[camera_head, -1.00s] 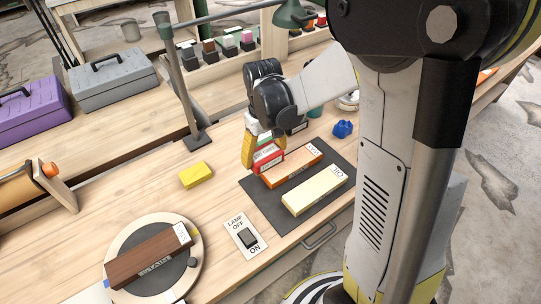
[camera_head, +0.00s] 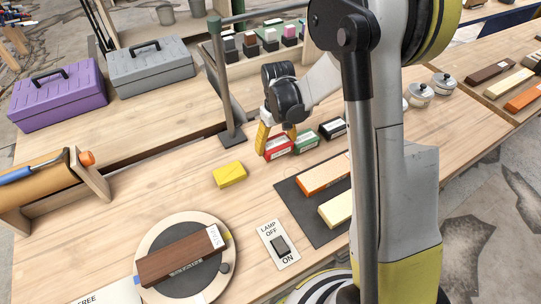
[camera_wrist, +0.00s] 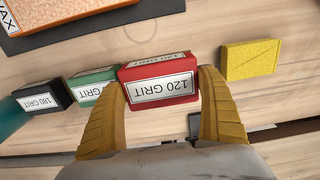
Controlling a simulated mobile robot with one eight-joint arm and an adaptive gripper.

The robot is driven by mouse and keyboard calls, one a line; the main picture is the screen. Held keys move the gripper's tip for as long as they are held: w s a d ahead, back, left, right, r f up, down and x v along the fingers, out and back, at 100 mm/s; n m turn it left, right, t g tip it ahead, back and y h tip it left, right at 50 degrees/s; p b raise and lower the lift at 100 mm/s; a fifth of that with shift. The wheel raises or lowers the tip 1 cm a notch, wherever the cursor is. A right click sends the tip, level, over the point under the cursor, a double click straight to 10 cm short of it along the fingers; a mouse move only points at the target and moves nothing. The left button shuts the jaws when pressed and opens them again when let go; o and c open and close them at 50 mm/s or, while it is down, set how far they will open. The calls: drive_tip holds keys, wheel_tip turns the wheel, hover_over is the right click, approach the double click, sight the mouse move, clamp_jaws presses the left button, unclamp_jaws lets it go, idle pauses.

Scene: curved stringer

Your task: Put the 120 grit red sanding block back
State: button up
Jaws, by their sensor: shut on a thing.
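The red sanding block (camera_head: 278,147) labelled 120 GRIT is between the yellow fingers of my gripper (camera_head: 276,141). In the wrist view the red block (camera_wrist: 161,88) sits between both fingertips, label facing the camera and upside down. My gripper (camera_wrist: 160,84) is shut on it. The block is at the left end of a row with a green block (camera_head: 306,141) and a black block (camera_head: 333,128), close beside the green one. The black block (camera_wrist: 42,100) reads 180 GRIT in the wrist view. I cannot tell whether the red block touches the bench.
A yellow block (camera_head: 229,174) lies left of the row. A dark mat (camera_head: 301,209) with orange and cream blocks lies in front. A lamp post (camera_head: 224,85) stands behind left. A round plate (camera_head: 147,253) with a brown block and a lamp switch (camera_head: 278,246) are nearer.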

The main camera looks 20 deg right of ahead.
drive_tip(key=shift+w+a+f, duration=0.4)
drive_tip(key=shift+a+f, duration=0.1)
drive_tip(key=shift+a, duration=0.25)
drive_tip(key=shift+f+b, duration=1)
drive_tip(key=shift+f, duration=1)
drive_tip(key=shift+f, duration=0.15)
drive_tip(key=o, duration=1.2)
drive_tip(key=shift+c, duration=0.2)
